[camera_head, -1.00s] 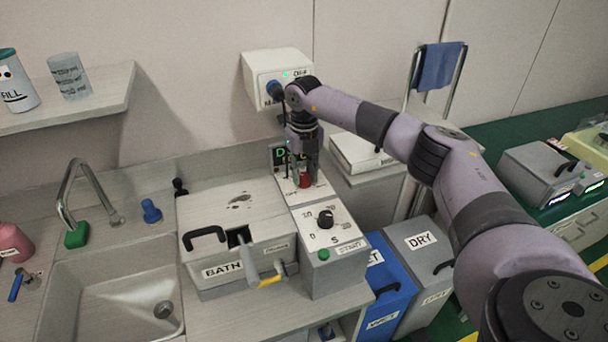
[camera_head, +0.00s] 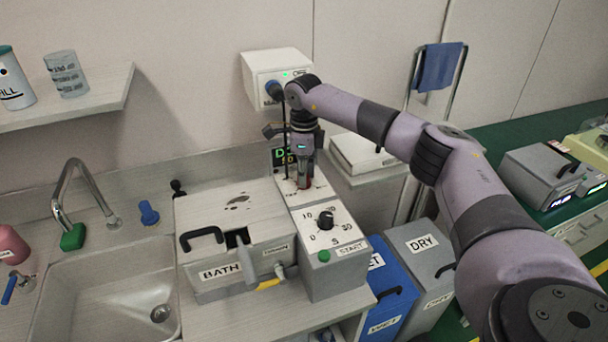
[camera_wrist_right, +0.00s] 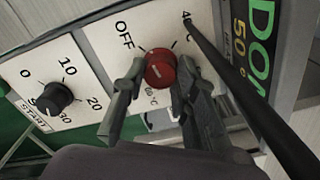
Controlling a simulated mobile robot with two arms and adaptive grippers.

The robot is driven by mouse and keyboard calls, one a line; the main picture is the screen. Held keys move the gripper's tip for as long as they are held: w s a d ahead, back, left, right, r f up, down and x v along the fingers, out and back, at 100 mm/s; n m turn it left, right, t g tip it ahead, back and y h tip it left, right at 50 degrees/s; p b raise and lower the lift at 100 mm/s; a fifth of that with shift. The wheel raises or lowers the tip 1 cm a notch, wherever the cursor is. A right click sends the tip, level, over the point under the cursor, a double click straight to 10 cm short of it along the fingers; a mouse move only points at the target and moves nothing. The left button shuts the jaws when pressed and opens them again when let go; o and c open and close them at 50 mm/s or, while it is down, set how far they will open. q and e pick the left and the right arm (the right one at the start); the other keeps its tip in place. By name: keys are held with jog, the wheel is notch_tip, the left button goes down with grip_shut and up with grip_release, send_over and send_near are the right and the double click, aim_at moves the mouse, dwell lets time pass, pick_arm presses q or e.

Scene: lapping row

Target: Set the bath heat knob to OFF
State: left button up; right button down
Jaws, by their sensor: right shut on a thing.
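The bath heat knob (camera_wrist_right: 160,68) is red and round, on a white panel with OFF printed at its upper left in the right wrist view. A 4-something mark is at upper right, partly hidden by a dark rod, and 60 °C is below. My right gripper (camera_wrist_right: 161,80) has a finger on each side of the knob and is shut on it. In the head view, the right gripper (camera_head: 304,183) points down over the knob, mostly hiding it. I cannot tell which mark the knob points to. My left gripper is not in view.
A black timer knob (camera_head: 326,220) and a green START button (camera_head: 324,256) sit on the same control box. The lidded BATH (camera_head: 235,215) stands left of it. A display (camera_wrist_right: 253,40) reading 50 is behind the knob. A dark cable (camera_head: 285,140) hangs close by the gripper.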

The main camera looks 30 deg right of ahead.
jog(key=shift+w+r+n, duration=0.1)
jog(key=shift+r+n, duration=0.05)
jog(key=shift+n, duration=1.75)
jog(key=c, duration=1.3)
grip_release()
notch_tip(320, 180, up, 12)
jog(key=shift+f, duration=0.1)
